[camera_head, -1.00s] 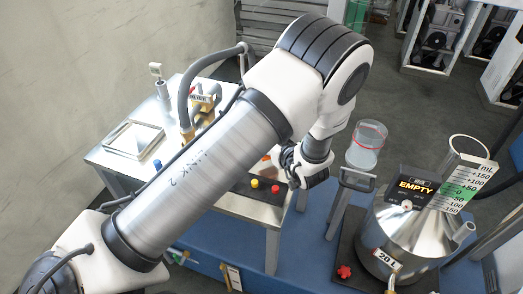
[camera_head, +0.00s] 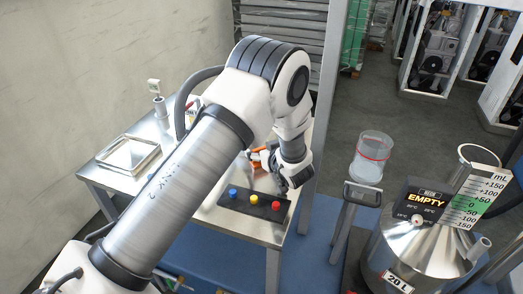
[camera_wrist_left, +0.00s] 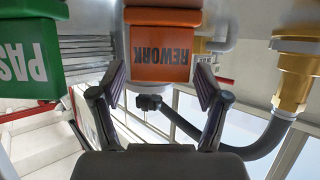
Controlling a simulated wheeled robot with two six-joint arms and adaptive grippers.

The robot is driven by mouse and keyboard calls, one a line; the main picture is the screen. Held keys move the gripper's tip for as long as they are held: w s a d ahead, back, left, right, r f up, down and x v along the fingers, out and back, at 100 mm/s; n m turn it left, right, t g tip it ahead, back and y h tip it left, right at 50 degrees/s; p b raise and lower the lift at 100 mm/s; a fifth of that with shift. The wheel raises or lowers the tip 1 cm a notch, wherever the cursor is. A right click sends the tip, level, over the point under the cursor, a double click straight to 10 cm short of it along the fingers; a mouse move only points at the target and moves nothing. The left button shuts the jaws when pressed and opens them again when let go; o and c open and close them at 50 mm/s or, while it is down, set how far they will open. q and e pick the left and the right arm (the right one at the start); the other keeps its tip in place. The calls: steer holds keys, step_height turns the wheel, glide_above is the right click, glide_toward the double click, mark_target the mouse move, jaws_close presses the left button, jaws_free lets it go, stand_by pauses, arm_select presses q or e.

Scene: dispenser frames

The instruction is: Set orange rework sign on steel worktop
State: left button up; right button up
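The orange rework sign (camera_wrist_left: 160,52) hangs upside down in the left wrist view, just beyond and between my left fingertips. A small orange part (camera_head: 258,160) also shows beside my gripper in the head view. My left gripper (camera_head: 290,177) is over the steel worktop (camera_head: 222,218), and its fingers (camera_wrist_left: 160,88) are spread apart with a gap to each side of the sign. I cannot tell whether they touch it. The arm hides much of the worktop. My right gripper is not in view.
A green PASS sign (camera_wrist_left: 28,62) is left in the wrist view, and a brass fitting with a hose (camera_wrist_left: 296,75) is on the right. A black button panel (camera_head: 253,203) and a tray (camera_head: 130,155) sit on the worktop. A steel vessel (camera_head: 420,250) stands at right.

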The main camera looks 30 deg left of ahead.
arm_select(q)
steer(key=shift+r, duration=0.15)
steer(key=p+v, duration=0.7)
steer(key=v, duration=0.5)
steer(key=shift+p, duration=0.4)
steer(key=shift+w, duration=0.1)
